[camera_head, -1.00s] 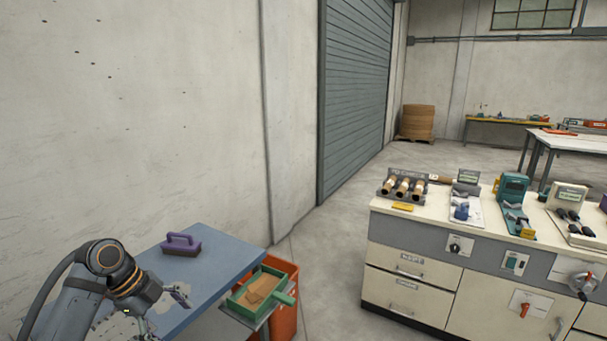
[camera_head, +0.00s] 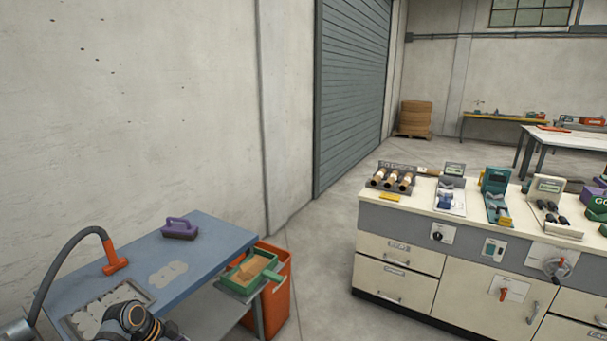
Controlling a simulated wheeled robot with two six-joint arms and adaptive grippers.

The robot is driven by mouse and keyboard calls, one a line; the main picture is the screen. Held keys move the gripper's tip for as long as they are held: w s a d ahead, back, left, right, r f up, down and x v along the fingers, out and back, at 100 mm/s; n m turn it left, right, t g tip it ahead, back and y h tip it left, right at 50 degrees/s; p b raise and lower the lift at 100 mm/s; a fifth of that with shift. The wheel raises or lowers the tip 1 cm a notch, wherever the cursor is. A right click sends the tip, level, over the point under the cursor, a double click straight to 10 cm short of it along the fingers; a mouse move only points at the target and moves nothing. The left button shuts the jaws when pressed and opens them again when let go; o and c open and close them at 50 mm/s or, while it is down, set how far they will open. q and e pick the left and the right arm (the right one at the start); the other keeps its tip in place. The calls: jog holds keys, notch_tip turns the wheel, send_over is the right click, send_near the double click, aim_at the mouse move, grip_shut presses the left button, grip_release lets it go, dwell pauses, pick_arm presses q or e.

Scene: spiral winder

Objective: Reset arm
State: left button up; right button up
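My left arm shows at the bottom left as a dark rounded joint with orange rings, low over the front of the blue table (camera_head: 205,240). Its gripper is not visible; it is below the frame or hidden behind the arm. My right arm and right gripper are not in view.
On the blue table are a purple-handled brush (camera_head: 180,228), a pale patch (camera_head: 168,273), a grey tray (camera_head: 143,290) and an orange-ended hose (camera_head: 115,262). A green tray (camera_head: 252,273) and orange bin (camera_head: 278,300) adjoin it. A cream cabinet (camera_head: 400,265) stands right, with floor between.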

pick_arm(q)
jog(key=s+a+f+n+y, duration=0.1)
jog(key=s+f+n, duration=0.4)
jog(key=f, duration=0.7)
jog(key=s+a+f+n+y, duration=0.2)
jog(key=s+f, duration=0.5)
jog(key=f, duration=0.6)
jog(key=s+d+f+n, duration=0.1)
jog(key=s+f, duration=0.4)
jog(key=s, duration=0.5)
jog(key=s+d+f+n+g+y, duration=0.1)
jog(key=s+f, duration=0.4)
jog(key=s, duration=0.6)
jog(key=s+d+f+n, duration=0.2)
jog(key=s+d+f, duration=0.2)
jog(key=s, duration=0.7)
jog(key=shift+f+n+y, duration=0.3)
jog(key=shift+f+n, duration=0.1)
jog(key=shift+f, duration=0.5)
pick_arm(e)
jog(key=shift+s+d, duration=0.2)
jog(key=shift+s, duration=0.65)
pick_arm(q)
jog(key=shift+w+d, duration=0.1)
jog(key=shift+c, duration=0.3)
